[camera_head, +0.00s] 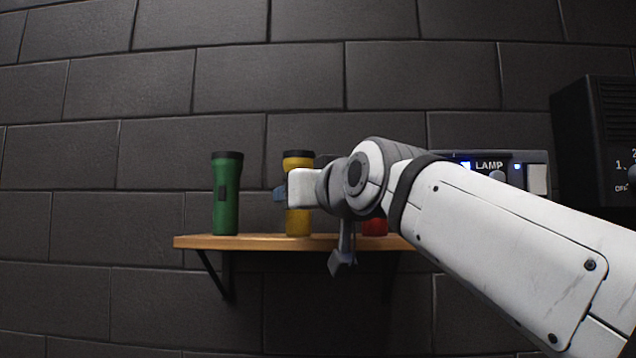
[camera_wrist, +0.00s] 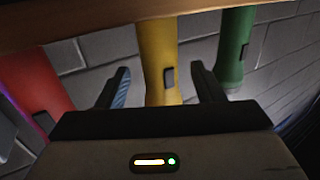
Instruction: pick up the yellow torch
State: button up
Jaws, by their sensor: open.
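The yellow torch (camera_head: 298,224) stands upright on a wooden shelf (camera_head: 245,242), its black cap showing above my gripper and its middle hidden behind it. In the wrist view, which looks inverted, the yellow torch (camera_wrist: 158,50) runs between my two fingers, its dark switch facing the camera. My gripper (camera_wrist: 164,78) is open and empty, with one finger on each side of the torch and visible gaps. I cannot tell how far the fingertips reach along its sides. In the head view my gripper (camera_head: 284,193) is level with the torch's middle.
A green torch (camera_head: 227,195) stands on the shelf to the left. A red torch (camera_head: 375,228) stands to the right, mostly hidden by my arm. A panel marked LAMP (camera_head: 490,166) and a black box (camera_head: 600,140) are farther right. A dark block wall (camera_head: 120,90) is behind.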

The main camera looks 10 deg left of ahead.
jog(key=p+x, duration=0.1)
jog(key=x, duration=0.2)
jog(key=shift+r, duration=0.2)
jog(key=shift+w+a+f, duration=0.15)
jog(key=shift+w, duration=0.15)
jog(key=shift+s, duration=0.2)
jog(key=shift+c, duration=0.5)
jog(key=shift+w, duration=0.1)
jog(key=c, duration=1.1)
